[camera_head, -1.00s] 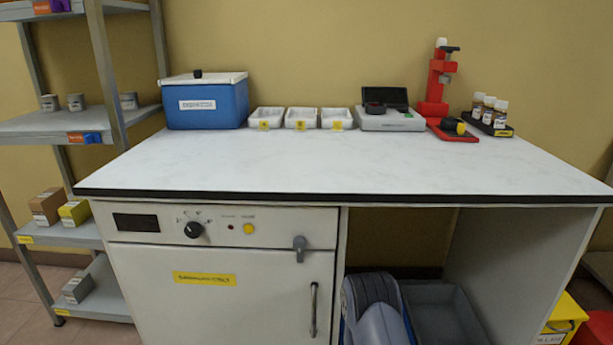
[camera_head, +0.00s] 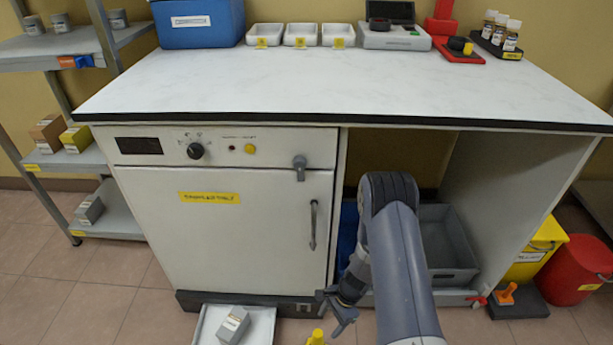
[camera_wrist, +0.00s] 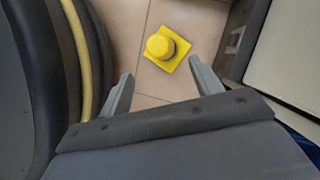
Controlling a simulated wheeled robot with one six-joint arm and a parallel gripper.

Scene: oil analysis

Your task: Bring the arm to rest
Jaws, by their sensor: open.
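My arm reaches down in front of the bench, and my gripper (camera_head: 334,312) hangs low, near the cabinet's base in the head view. In the wrist view my gripper (camera_wrist: 160,72) has its two fingers apart with nothing between them. Beyond the fingertips a yellow object with a square base and round top (camera_wrist: 163,47) stands on the tiled floor. Its top also shows at the bottom edge of the head view (camera_head: 317,337). The gripper is apart from it.
The white cabinet (camera_head: 250,260) is close left of the gripper. A tray (camera_head: 262,325) with a grey box (camera_head: 233,325) lies low in front of it. A grey bin (camera_head: 450,245) sits under the bench. A yellow bin (camera_head: 535,255) and red bucket (camera_head: 575,270) stand right.

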